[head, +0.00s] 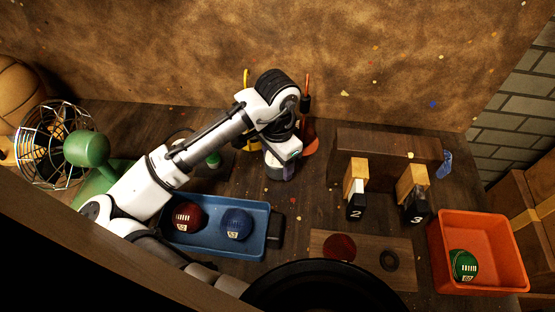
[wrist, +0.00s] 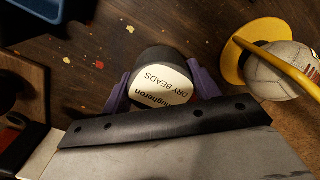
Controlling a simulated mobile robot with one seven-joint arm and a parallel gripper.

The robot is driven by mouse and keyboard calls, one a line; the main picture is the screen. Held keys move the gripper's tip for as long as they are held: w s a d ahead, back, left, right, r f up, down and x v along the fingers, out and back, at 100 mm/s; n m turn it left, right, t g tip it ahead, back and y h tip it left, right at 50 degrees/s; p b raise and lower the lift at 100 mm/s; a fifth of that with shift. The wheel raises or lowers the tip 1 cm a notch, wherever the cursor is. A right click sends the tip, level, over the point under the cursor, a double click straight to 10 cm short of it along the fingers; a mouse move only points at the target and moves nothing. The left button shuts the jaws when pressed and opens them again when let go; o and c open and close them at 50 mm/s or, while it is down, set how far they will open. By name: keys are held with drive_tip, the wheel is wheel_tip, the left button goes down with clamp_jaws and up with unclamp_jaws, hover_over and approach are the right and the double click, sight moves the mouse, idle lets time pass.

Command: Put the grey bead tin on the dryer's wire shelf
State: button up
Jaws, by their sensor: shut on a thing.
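The grey bead tin (wrist: 160,84) is a dark, rounded can with a white "DRY BEADS" label facing the wrist camera. My gripper (wrist: 163,88) is shut on it, with a purple finger on each side. In the head view my gripper (head: 287,168) points down over the back middle of the bench, and the tin is mostly hidden there. I cannot tell whether the tin touches the bench. I cannot make out a wire shelf for certain. A round wire cage (head: 48,135) with brown parts inside stands at the far left.
A large black round thing (head: 320,285) is in front.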

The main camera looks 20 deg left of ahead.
drive_tip(key=shift+f, duration=0.4)
drive_tip(key=shift+f, duration=0.15)
drive_tip(key=o, duration=1)
drive_tip(key=shift+o, duration=0.2)
